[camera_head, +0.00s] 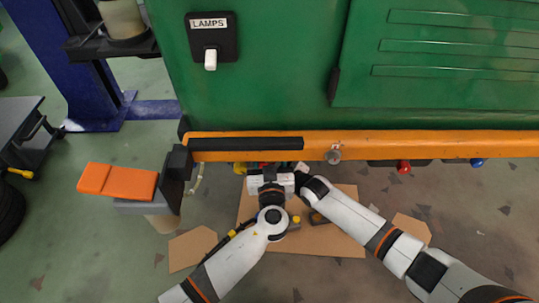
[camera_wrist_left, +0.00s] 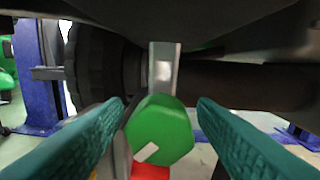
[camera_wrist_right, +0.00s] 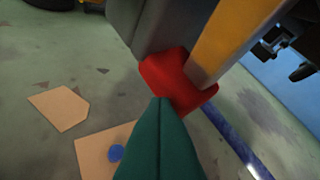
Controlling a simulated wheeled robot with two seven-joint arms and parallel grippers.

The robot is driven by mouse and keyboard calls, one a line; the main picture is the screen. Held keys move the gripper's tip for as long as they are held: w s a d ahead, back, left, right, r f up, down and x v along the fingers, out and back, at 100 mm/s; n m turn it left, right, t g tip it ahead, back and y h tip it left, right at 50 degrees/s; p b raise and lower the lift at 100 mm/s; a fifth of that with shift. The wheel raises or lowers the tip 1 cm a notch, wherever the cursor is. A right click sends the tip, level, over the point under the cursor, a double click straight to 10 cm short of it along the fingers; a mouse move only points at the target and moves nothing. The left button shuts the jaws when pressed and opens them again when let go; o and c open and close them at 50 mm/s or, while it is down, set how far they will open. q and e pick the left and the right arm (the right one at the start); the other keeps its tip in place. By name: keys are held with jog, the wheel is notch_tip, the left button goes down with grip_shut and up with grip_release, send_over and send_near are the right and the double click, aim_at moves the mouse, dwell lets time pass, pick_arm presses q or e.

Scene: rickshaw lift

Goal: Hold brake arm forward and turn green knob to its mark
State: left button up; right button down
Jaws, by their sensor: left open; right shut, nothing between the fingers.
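The green knob (camera_wrist_left: 160,130) is six-sided with a white stripe on its lower face, seen in the left wrist view below a pale metal strip (camera_wrist_left: 164,68). My left gripper (camera_wrist_left: 162,103) is open, with one finger on each side of the knob; contact cannot be told. A red block (camera_wrist_right: 178,78), perhaps the brake arm's end, shows in the right wrist view at the end of an orange bar (camera_wrist_right: 235,38). My right gripper (camera_wrist_right: 163,102) is shut and empty, its tips at the red block's lower edge. In the head view both hands are under the orange beam (camera_head: 380,146), mostly hiding these parts.
The green body panel (camera_head: 280,70) with a LAMPS switch (camera_head: 210,58) rises above the beam. An orange pedal-like pad (camera_head: 118,181) sticks out at left. Red (camera_head: 403,167) and blue (camera_head: 477,162) knobs sit under the beam at right. Cardboard (camera_head: 345,235) lies on the floor.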

pick_arm(q)
jog(key=shift+c, duration=0.3)
jog(key=c, duration=0.9)
jog(key=shift+m, duration=0.3)
